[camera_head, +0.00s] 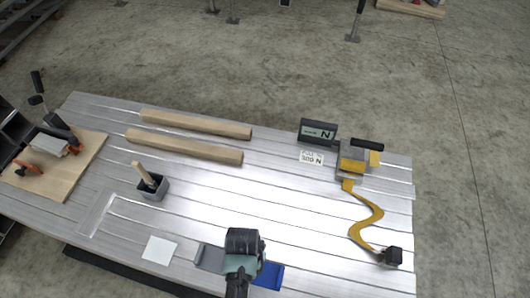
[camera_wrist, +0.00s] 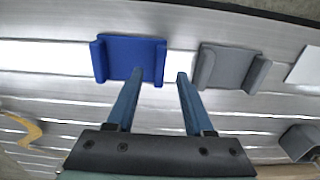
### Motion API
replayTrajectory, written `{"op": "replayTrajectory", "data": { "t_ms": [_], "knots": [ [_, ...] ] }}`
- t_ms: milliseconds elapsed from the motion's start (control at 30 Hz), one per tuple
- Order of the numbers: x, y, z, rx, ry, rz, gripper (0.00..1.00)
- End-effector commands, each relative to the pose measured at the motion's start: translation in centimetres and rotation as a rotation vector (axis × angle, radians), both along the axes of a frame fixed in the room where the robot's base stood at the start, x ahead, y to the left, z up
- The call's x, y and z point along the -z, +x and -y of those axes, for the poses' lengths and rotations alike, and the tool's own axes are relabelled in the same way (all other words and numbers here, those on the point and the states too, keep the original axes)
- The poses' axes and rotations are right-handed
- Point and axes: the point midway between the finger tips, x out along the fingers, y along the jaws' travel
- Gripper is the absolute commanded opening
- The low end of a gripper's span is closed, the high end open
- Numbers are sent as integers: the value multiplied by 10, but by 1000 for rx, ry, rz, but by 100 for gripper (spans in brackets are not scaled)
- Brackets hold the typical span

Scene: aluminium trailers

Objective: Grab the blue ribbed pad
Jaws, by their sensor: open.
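The blue ribbed pad (camera_wrist: 128,57) lies flat on the metal trailer deck, with raised ends at its left and right. In the head view the blue pad (camera_head: 269,275) shows partly, at the front edge beside my arm. My gripper (camera_wrist: 159,76) is open and empty. In the wrist view its left fingertip overlaps the lower part of the pad, and its right fingertip is over bare deck between the blue pad and a grey pad (camera_wrist: 232,68). I cannot tell whether the fingertip touches the pad. In the head view my gripper (camera_head: 243,262) hides the deck between the pads.
The grey pad (camera_head: 209,257) lies close on the other side of my gripper, near a white card (camera_head: 159,250). A grey cup (camera_head: 153,188), two wooden beams (camera_head: 190,147) and a yellow strap (camera_head: 367,218) lie farther off. The middle deck is clear.

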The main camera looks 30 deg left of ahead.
Motion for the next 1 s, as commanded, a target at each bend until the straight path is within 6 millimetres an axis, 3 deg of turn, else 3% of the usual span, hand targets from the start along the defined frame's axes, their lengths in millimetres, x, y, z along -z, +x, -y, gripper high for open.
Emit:
{"op": "replayTrajectory", "data": {
  "t_ms": [33, 167, 467, 767, 1000],
  "knots": [
    [12, -3, 1, -1, -2, -4, 52],
    [26, -2, 1, -1, 0, -1, 52],
    [29, -2, 1, -1, 0, 1, 52],
    [29, -2, 1, -1, 0, 1, 0],
    [28, -1, 1, -1, 0, 1, 0]
  ]
}}
